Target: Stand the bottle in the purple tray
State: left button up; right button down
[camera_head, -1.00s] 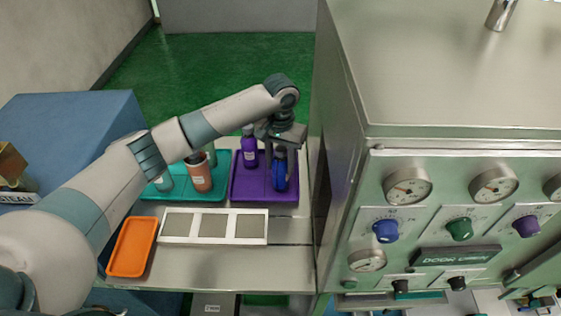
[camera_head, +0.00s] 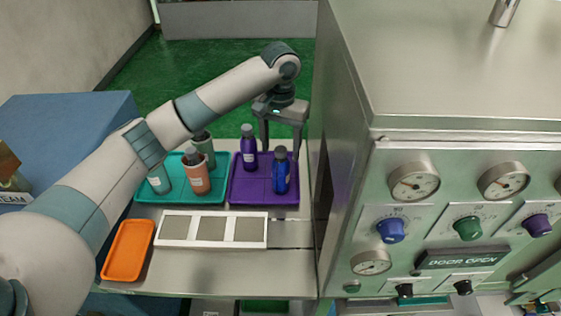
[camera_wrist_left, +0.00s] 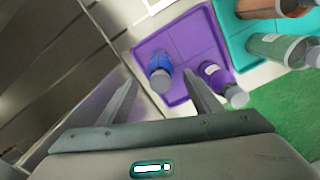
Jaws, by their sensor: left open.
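The purple tray (camera_head: 263,198) lies on the steel table beside the big steel cabinet. A blue bottle (camera_head: 281,173) with a dark cap stands upright in its right part, and a purple bottle (camera_head: 249,150) stands at its back left. My left gripper (camera_head: 282,148) is open and empty, above and behind the blue bottle and apart from it. In the left wrist view the blue bottle (camera_wrist_left: 160,76) shows beyond the open fingers, and the purple bottle (camera_wrist_left: 220,82) lies to the right of them. My right gripper is not in view.
A teal tray (camera_head: 187,195) to the left holds several bottles, one of them orange-brown (camera_head: 195,172). A white frame with three panels (camera_head: 212,243) and an orange tray (camera_head: 128,250) lie in front. The cabinet (camera_head: 345,130) rises close on the right.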

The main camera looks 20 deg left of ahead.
pick_arm(q)
notch_tip(320, 180, up, 5)
jog(key=shift+r+b, duration=0.1)
jog(key=shift+b, duration=0.5)
jog(key=shift+r, duration=0.1)
